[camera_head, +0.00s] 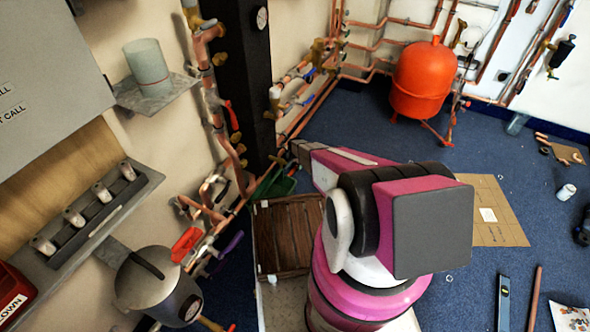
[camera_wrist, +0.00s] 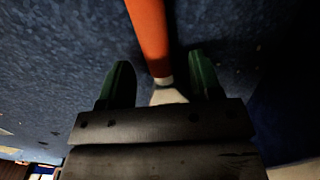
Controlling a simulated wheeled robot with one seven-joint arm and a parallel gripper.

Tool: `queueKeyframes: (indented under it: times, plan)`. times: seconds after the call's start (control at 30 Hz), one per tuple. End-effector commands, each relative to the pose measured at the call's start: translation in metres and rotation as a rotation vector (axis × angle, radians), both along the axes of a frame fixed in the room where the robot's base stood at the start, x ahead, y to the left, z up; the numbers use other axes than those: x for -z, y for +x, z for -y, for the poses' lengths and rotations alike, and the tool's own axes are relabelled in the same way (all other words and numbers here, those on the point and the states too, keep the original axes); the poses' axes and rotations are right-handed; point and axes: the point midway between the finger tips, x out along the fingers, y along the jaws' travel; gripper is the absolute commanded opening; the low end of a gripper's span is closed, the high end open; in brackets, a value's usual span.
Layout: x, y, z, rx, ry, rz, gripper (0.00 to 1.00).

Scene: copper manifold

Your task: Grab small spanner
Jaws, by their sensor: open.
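In the wrist view, my gripper (camera_wrist: 160,80) is open, with its two dark green fingers apart. An orange handle (camera_wrist: 148,35) runs down from the top edge into the gap between them. A short metal collar and a pale, widening part (camera_wrist: 167,96) follow it, and the gripper body hides the rest. I cannot tell whether this tool is the small spanner, or whether it touches a finger. No spanner is clearly recognisable in the head view, where my arm blocks part of the floor.
In the head view, a brown slatted crate (camera_head: 283,235) stands left of my arm. An orange tank (camera_head: 424,80) on legs stands at the back. Cardboard (camera_head: 497,215), a blue level (camera_head: 503,304) and a copper pipe (camera_head: 534,299) lie on the right. Blue carpet between them is clear.

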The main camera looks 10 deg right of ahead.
Motion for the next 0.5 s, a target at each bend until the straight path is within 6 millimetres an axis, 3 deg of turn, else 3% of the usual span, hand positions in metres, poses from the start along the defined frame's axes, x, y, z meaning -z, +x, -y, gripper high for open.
queueKeyframes:
  times: [0.27,0.3,0.47,0.5]
  plan:
    - [0.0079,-0.0003,0.0000,0.000,0.000,0.000,0.58]
    - [0.0079,-0.0003,0.0000,0.000,0.000,0.000,0.52]
    - [0.0077,-0.0002,0.0000,0.000,0.000,0.000,0.00]
    - [0.0077,-0.0001,0.0000,0.000,0.000,0.000,0.00]
